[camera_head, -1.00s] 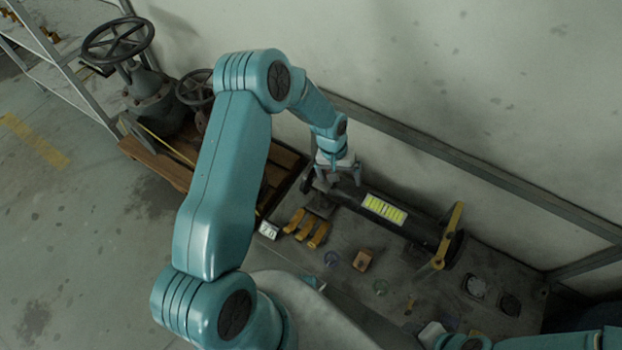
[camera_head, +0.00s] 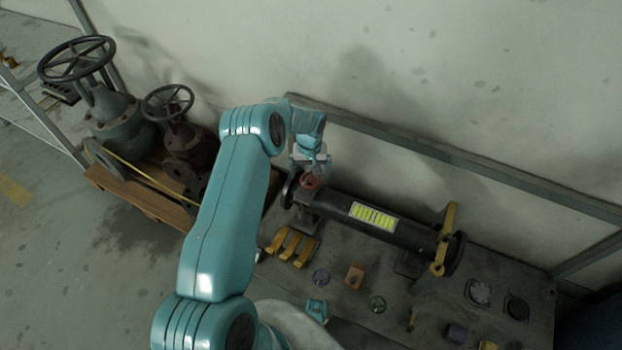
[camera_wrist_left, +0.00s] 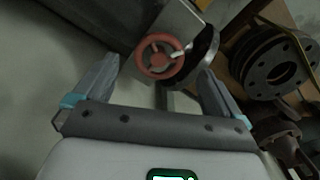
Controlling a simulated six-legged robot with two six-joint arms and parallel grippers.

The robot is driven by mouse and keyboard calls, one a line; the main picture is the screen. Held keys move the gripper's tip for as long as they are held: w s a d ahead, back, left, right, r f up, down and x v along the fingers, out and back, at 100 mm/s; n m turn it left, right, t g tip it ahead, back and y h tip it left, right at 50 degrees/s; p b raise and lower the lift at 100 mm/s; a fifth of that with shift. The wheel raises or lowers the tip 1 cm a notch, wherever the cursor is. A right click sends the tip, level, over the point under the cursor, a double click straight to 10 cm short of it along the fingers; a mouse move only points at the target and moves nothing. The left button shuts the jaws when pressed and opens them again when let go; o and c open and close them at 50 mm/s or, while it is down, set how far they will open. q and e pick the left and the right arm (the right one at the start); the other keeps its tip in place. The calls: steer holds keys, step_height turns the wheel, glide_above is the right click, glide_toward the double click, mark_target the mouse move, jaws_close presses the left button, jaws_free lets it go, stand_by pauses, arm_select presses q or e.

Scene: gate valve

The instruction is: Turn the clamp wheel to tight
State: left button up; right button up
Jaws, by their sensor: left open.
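The small red clamp wheel (camera_head: 310,181) sits at the left end of a dark pipe (camera_head: 335,205) on the bench. In the left wrist view the red spoked wheel (camera_wrist_left: 160,56) lies between the finger tips, with a pale mark on its right side. My left gripper (camera_head: 309,163) is open and hangs close above the wheel. In the left wrist view its two fingers (camera_wrist_left: 158,66) stand apart on either side of the wheel. I cannot tell whether they touch it. My right gripper is not in view.
Two valves with handwheels (camera_head: 75,60) (camera_head: 168,103) stand on a wooden pallet (camera_head: 140,200) at the left. Yellow blocks (camera_head: 292,247), an orange block (camera_head: 354,276) and small parts lie on the bench (camera_head: 400,315). A rail (camera_head: 440,155) runs along the wall behind the pipe.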

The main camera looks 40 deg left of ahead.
mark_target(310, 180)
arm_select(q)
steer(key=shift+f, duration=1.7)
steer(key=c, duration=1.1)
steer(key=shift+o, duration=0.2)
steer(key=shift+b, duration=0.3)
